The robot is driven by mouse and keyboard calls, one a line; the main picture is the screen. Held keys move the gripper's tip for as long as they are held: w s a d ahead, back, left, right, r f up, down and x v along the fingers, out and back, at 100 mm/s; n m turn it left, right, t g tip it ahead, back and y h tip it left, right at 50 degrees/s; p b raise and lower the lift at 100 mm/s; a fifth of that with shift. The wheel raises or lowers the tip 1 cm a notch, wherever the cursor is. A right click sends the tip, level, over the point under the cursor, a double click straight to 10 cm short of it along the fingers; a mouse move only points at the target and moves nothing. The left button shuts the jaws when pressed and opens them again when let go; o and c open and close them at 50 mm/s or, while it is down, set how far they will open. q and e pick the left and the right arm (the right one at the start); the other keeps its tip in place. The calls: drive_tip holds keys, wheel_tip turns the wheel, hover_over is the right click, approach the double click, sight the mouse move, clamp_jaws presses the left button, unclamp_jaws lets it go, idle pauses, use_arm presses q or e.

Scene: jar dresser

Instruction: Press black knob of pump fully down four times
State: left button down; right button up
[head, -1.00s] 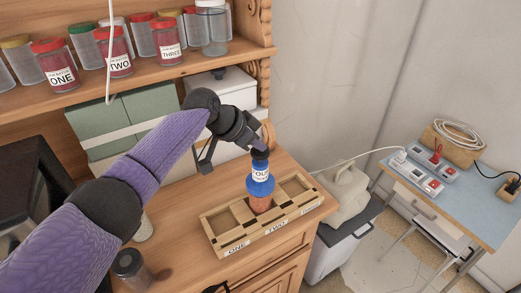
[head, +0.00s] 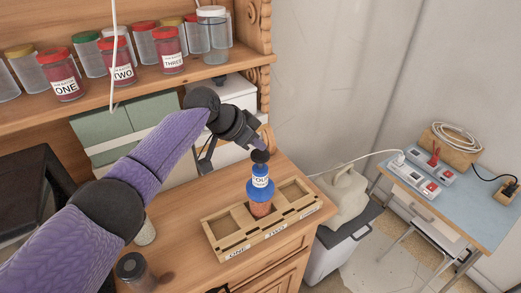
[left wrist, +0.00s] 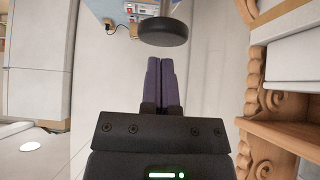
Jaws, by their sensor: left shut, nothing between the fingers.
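The pump is a bottle with an orange-red lower part, a blue collar (head: 260,192) and a partly readable white label. It stands upright in the middle compartment of the wooden tray (head: 221,252). Its black knob (head: 260,157) is on top, and in the left wrist view the knob (left wrist: 163,31) is a black disc beyond the fingertips. My left gripper (head: 261,147) is shut and empty, its tips just above the knob; I cannot tell whether they touch it. Its purple fingers (left wrist: 161,64) lie together in the left wrist view. My right gripper is not in view.
Several lidded jars stand on the wooden shelf (head: 150,80) at upper left. A dark-lidded jar (head: 132,270) stands left of the tray. A white box (head: 233,100) is behind my left gripper. A blue-topped table (head: 450,220) with switches is at right.

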sight(257, 155)
use_arm(q)
drive_tip(key=shift+f, duration=0.1)
idle(0.6)
drive_tip(key=shift+f+b, duration=1.4)
drive_tip(key=shift+f, duration=0.3)
drive_tip(key=shift+r+p, duration=1.55)
drive_tip(key=shift+r, duration=0.25)
wheel_tip(257, 155, up, 5)
drive_tip(key=p, duration=0.4)
drive_tip(key=shift+r+p, duration=0.1)
drive_tip(key=shift+p, duration=0.2)
drive_tip(key=shift+f, duration=0.2)
